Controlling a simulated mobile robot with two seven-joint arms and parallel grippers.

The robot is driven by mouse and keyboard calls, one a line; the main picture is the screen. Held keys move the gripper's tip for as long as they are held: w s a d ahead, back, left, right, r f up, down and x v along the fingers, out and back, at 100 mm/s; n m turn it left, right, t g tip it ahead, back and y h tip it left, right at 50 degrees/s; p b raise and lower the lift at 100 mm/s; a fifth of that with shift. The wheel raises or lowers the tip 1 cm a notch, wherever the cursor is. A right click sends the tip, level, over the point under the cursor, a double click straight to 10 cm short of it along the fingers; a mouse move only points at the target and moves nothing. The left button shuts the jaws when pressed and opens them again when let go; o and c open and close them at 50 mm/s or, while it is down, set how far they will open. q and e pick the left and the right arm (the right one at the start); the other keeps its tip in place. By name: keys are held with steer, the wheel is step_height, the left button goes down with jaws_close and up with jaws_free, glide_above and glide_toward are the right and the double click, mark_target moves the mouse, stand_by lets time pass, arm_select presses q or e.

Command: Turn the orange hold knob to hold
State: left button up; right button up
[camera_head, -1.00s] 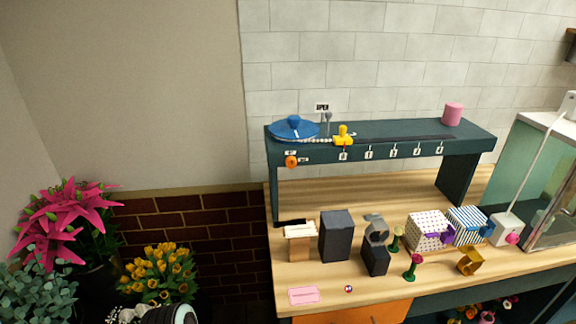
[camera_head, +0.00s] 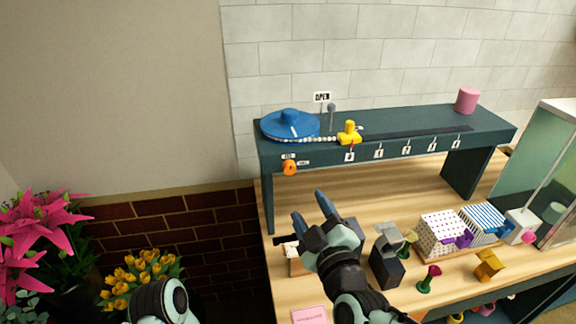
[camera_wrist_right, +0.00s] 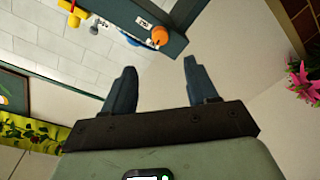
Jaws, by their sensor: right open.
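The orange hold knob (camera_head: 289,168) is on the front face of the dark teal shelf (camera_head: 400,150), near its left end, with small white labels beside it. It also shows in the right wrist view (camera_wrist_right: 159,36), above and between my fingers. My right gripper (camera_head: 310,208) is open and empty, below and slightly right of the knob, apart from it. Its two fingers also show in the right wrist view (camera_wrist_right: 158,82). Part of my left arm shows at the bottom left of the head view, but its gripper is not in view.
A blue disc (camera_head: 290,126), a yellow slider piece (camera_head: 349,132) and a pink cylinder (camera_head: 467,100) are on the shelf. Boxes (camera_head: 443,232), dark blocks and small stands crowd the wooden table (camera_head: 345,184) below. Pink flowers (camera_head: 40,230) and yellow tulips (camera_head: 140,275) stand at left.

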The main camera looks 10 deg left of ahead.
mark_target(291, 170)
steer(key=p+x, duration=0.2)
steer(key=x, duration=1)
steer(key=shift+w+a+r+p, duration=0.1)
steer(key=shift+w+p, duration=0.2)
arm_select(q)
steer(key=r, duration=0.1)
steer(key=w+r, duration=0.1)
steer(key=r, duration=0.1)
steer(key=shift+w+d+r, duration=0.1)
steer(key=shift+w+r, duration=0.05)
steer(key=shift+w, duration=0.25)
arm_select(e)
steer(key=shift+s, duration=0.1)
steer(key=shift+c, duration=0.3)
steer(key=c, duration=1)
